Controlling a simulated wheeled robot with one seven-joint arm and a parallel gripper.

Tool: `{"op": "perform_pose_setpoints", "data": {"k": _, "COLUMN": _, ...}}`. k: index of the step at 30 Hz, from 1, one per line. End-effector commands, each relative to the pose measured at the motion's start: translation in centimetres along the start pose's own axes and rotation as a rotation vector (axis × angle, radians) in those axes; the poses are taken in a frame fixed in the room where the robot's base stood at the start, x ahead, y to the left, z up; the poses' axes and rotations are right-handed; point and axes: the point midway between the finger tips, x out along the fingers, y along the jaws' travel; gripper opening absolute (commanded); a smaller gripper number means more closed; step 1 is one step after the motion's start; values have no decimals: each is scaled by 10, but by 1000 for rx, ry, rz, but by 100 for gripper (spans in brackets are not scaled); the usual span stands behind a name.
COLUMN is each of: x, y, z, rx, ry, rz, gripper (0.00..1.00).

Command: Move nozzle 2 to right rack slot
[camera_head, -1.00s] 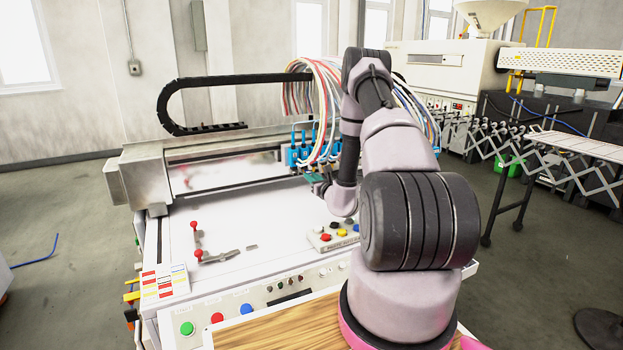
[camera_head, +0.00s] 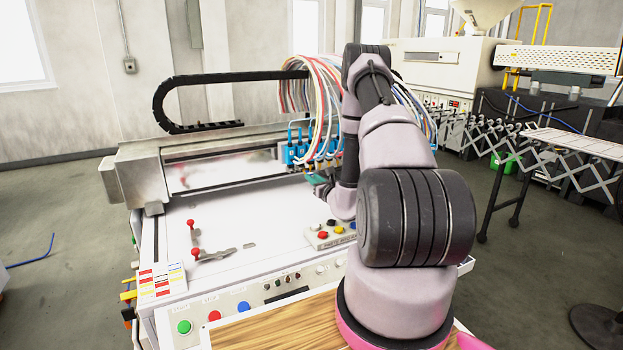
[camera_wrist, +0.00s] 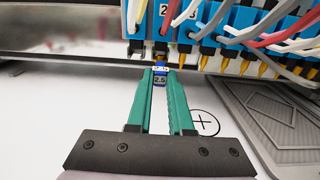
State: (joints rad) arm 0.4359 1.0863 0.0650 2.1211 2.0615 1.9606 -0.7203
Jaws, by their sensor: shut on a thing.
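In the wrist view, my gripper (camera_wrist: 160,84) has two green fingers, shut on a small blue nozzle (camera_wrist: 160,70) with a grey label reading 2.5. The nozzle is upright just under the row of blue valve blocks (camera_wrist: 206,27), below the block marked 2. I cannot tell whether its top touches that block. In the head view, my gripper (camera_head: 317,180) is below the blue blocks (camera_head: 297,152), partly hidden by my arm. A right rack slot cannot be made out in either view.
Several yellow-tipped nozzles (camera_wrist: 243,66) hang from the blocks to the right. Coloured hoses (camera_head: 318,85) rise above them. A grey patterned plate (camera_wrist: 275,115) lies on the right of the white bed (camera_wrist: 50,110). A button box (camera_head: 330,236) and red-knobbed clamps (camera_head: 195,252) stand on the bed.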

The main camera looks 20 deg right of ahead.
Motion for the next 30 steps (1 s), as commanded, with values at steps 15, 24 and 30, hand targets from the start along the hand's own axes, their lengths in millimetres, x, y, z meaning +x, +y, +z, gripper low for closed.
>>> {"op": "perform_pose_setpoints", "data": {"k": 15, "x": -21, "y": 0, "z": 0, "rx": -1, "ry": 0, "rz": 0, "gripper": 0}}
{"op": "perform_pose_setpoints", "data": {"k": 24, "x": -27, "y": 0, "z": 0, "rx": 0, "ry": 0, "rz": 0, "gripper": 0}}
{"op": "perform_pose_setpoints", "data": {"k": 30, "x": -27, "y": 0, "z": 0, "rx": 0, "ry": 0, "rz": 0, "gripper": 0}}
